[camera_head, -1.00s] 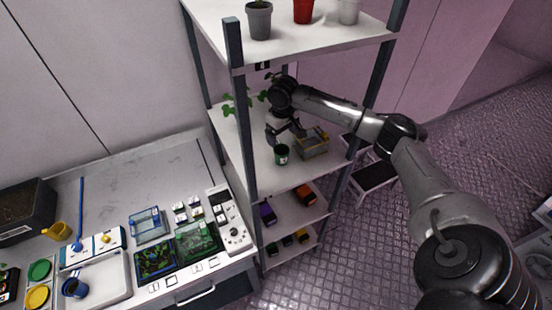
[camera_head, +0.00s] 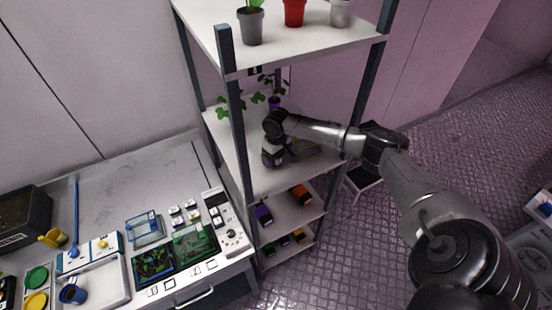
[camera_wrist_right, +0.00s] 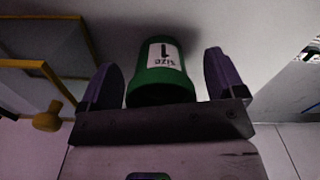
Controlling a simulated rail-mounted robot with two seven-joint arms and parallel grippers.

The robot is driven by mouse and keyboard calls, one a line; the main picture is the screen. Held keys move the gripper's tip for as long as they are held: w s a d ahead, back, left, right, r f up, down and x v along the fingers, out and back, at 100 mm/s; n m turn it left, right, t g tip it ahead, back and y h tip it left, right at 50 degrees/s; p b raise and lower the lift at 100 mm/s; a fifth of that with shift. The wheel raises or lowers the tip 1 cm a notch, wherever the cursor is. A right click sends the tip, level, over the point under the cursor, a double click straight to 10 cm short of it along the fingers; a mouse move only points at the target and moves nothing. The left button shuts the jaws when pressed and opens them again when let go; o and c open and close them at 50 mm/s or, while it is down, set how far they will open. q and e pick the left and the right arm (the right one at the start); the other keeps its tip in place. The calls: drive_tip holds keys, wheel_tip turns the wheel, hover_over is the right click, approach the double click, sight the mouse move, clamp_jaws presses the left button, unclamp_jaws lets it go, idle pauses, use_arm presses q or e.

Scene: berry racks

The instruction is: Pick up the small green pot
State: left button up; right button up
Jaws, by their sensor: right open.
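The small green pot (camera_wrist_right: 160,82), with a white label reading "size 1" upside down, shows in the right wrist view. My right gripper (camera_wrist_right: 161,62) is open, with one dark finger on each side of the pot and small gaps showing beside it. In the head view my right gripper (camera_head: 272,160) is low over the middle shelf (camera_head: 262,181) of the rack, and it hides the pot there. My left gripper is not in view.
A rack post (camera_head: 236,130) is at the near left. The top shelf (camera_head: 290,50) holds grey and red pots above.

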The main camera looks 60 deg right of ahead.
drive_tip(key=shift+f, duration=0.1)
drive_tip(key=c, duration=1)
